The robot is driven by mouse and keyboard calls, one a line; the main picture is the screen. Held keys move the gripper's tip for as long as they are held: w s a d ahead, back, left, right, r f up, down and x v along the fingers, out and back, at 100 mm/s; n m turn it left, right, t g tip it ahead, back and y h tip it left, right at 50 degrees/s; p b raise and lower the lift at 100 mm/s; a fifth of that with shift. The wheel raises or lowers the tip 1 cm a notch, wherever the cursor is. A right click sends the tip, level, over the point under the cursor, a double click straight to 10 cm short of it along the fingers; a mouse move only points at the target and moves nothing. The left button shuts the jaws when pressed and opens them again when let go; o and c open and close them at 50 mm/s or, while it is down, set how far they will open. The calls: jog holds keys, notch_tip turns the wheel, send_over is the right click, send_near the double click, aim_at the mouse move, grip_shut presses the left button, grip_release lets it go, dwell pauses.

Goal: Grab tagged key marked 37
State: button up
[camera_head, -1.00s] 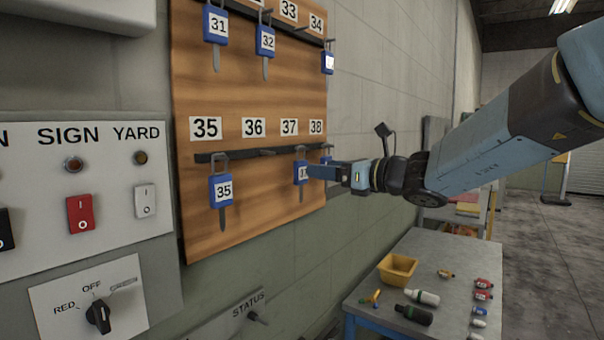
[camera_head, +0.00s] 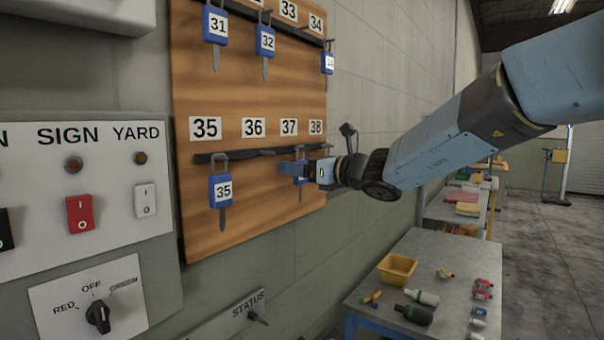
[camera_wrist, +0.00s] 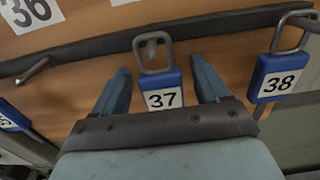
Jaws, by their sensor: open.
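The key with the blue tag marked 37 (camera_wrist: 162,90) hangs by its metal loop from a peg on the wooden key board (camera_head: 255,85). In the wrist view, my gripper (camera_wrist: 160,78) is open, with one finger on each side of the tag and a small gap showing on both sides. The lower part of the key is hidden behind my gripper. In the head view, my gripper (camera_head: 293,168) is at the board below the label 37 and covers most of the tag (camera_head: 302,181).
The key tagged 38 (camera_wrist: 279,76) hangs close to the right of my gripper. Key 35 (camera_head: 221,190) hangs farther left, and the peg under label 36 (camera_head: 254,128) is empty. Switch panels (camera_head: 110,225) are at left. A table (camera_head: 455,250) with a yellow bin stands below right.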

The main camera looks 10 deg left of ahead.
jog(key=shift+c, duration=0.4)
jog(key=c, duration=1)
jog(key=shift+o, duration=0.2)
jog(key=shift+r, duration=0.1)
